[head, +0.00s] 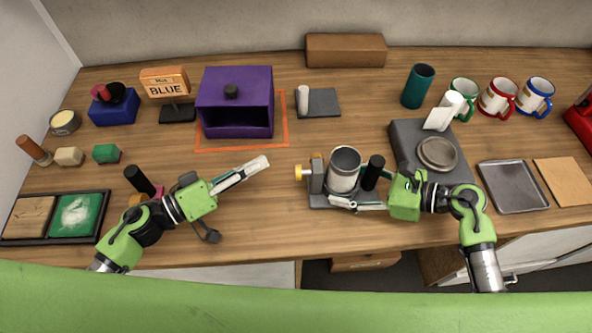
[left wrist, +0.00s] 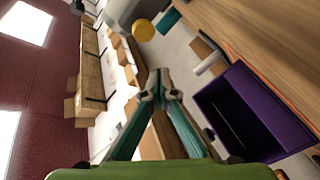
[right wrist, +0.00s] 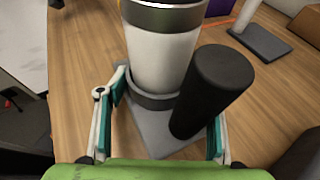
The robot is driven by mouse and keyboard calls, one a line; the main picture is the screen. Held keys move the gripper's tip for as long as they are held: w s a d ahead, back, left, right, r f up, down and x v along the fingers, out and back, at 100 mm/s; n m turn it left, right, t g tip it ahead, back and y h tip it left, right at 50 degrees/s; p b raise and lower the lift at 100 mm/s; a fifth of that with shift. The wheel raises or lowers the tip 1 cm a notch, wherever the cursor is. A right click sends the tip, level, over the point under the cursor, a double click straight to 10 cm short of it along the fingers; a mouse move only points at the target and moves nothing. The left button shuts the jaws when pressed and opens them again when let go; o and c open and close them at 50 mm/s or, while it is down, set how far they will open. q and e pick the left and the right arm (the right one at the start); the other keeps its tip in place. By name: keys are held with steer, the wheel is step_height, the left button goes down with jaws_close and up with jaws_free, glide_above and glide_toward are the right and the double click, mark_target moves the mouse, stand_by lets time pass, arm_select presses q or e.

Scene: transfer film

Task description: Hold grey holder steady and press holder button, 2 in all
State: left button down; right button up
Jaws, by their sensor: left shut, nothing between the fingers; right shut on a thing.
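The grey holder (head: 317,178) stands on the table in front of the middle. A white and steel tumbler (head: 342,172) stands in it, and a yellow button (head: 298,172) sticks out at its left side. A black upright handle (head: 374,172) rises at its right. My right gripper (head: 357,204) is shut on the grey holder at its front right. The right wrist view shows its fingers either side of the handle (right wrist: 208,90) and base plate (right wrist: 160,138). My left gripper (head: 264,161) is shut and empty, left of the yellow button and apart from it.
A purple box (head: 222,130) stands behind my left gripper. A grey pad (head: 322,106) with a white cylinder lies behind the holder. A grey device with a round plate (head: 410,135) is to the right, with mugs (head: 497,97) behind. The table between left gripper and holder is clear.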

mark_target(298, 173)
arm_select(q)
steer(key=a+n+t+y, duration=0.1)
steer(key=s+a+f+n+t+y, duration=0.1)
steer(key=a, duration=0.1)
steer(key=s+a+f+n+t+y, duration=0.1)
steer(key=shift+a+n+y, duration=0.15)
steer(key=shift+n+y, duration=0.15)
steer(key=shift+y, duration=0.1)
steer(key=shift+w+d, duration=0.15)
steer(key=shift+d, duration=1.35)
steer(key=shift+w+d, duration=0.15)
steer(key=shift+d, duration=1.3)
steer(key=shift+w+d, duration=0.15)
steer(key=shift+d, duration=1.35)
steer(key=shift+d, duration=0.1)
steer(key=shift+w+d, duration=0.1)
steer(key=shift+d, duration=0.2)
steer(key=shift+d, duration=1.05)
steer(key=shift+a, duration=1.45)
